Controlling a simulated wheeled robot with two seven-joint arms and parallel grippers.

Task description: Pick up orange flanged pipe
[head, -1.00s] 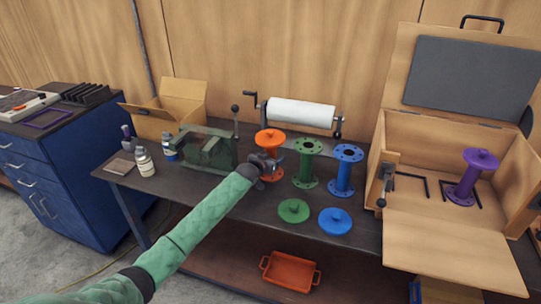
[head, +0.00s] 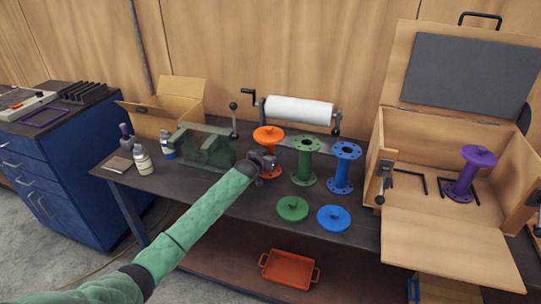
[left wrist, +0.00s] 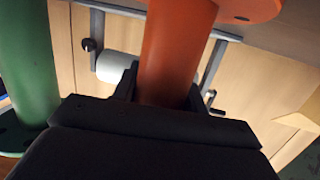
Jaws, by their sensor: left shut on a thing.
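The orange flanged pipe (head: 268,137) stands upright on the workbench, left of the green flanged pipe (head: 305,160), with an orange cap on its top. My left gripper (head: 266,163) is shut around the middle of the orange pipe and partly hides it. In the left wrist view the orange pipe's shaft (left wrist: 175,50) sits between the two dark fingers. I cannot tell whether the pipe's base is clear of the bench. My right gripper is not in view.
A blue flanged pipe (head: 343,168) stands right of the green one. A green cap (head: 292,208) and a blue cap (head: 334,218) lie in front. An open wooden box (head: 440,235) holds a purple pipe (head: 468,173).

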